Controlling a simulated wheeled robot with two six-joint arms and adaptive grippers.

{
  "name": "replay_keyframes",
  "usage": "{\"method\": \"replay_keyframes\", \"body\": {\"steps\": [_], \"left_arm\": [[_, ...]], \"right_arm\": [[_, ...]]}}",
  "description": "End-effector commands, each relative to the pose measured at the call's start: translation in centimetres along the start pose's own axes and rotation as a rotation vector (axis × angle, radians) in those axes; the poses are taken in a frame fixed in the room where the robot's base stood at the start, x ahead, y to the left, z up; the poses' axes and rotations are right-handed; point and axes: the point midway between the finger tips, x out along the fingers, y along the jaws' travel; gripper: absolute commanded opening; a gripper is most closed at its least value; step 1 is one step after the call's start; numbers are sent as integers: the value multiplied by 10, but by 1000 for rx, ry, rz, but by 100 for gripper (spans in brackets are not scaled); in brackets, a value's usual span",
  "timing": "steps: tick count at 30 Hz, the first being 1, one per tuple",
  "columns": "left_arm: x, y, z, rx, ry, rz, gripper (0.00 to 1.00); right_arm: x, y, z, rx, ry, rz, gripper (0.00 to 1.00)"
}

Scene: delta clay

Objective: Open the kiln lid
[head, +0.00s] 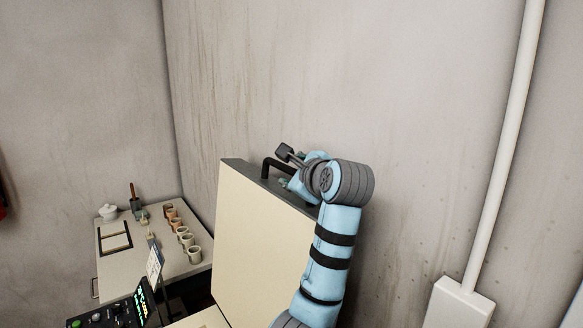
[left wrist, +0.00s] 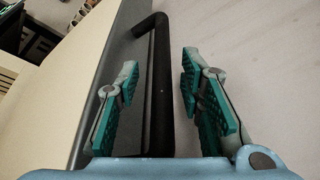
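The kiln lid (head: 262,245) stands raised and nearly upright, its cream inner face toward the left in the head view. A black bar handle (head: 267,164) sits on its dark outer edge. My left gripper (head: 284,184) is at this handle. In the left wrist view the gripper (left wrist: 160,95) is open, with one teal-padded finger on each side of the handle (left wrist: 160,80). Gaps show between the pads and the bar. The lid's edge (left wrist: 118,50) runs beside the left finger. The kiln's body is mostly out of view. My right gripper is not in view.
A side table (head: 180,262) at the left holds several small cups (head: 186,239), a white lidded pot (head: 107,211) and a frame (head: 116,238). A control panel (head: 120,313) with a lit display stands at the lower left. The wall (head: 430,150) is close behind the lid.

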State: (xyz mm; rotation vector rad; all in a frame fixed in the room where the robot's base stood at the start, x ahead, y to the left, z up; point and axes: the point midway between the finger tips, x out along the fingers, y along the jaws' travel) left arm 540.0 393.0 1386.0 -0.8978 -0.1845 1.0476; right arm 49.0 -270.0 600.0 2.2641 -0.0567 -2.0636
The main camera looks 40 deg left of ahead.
Motion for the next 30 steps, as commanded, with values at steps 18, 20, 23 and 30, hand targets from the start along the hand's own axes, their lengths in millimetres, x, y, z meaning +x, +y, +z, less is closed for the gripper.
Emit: {"method": "replay_keyframes", "body": {"steps": [18,20,23,30], "left_arm": [[17,0,-2,0,3,-1,6],[17,0,-2,0,3,-1,0],[17,0,-2,1,3,-1,0],[17,2,0,-8,4,-3,0]], "right_arm": [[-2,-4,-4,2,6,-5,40],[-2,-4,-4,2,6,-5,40],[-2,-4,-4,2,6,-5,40],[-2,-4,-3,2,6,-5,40]]}}
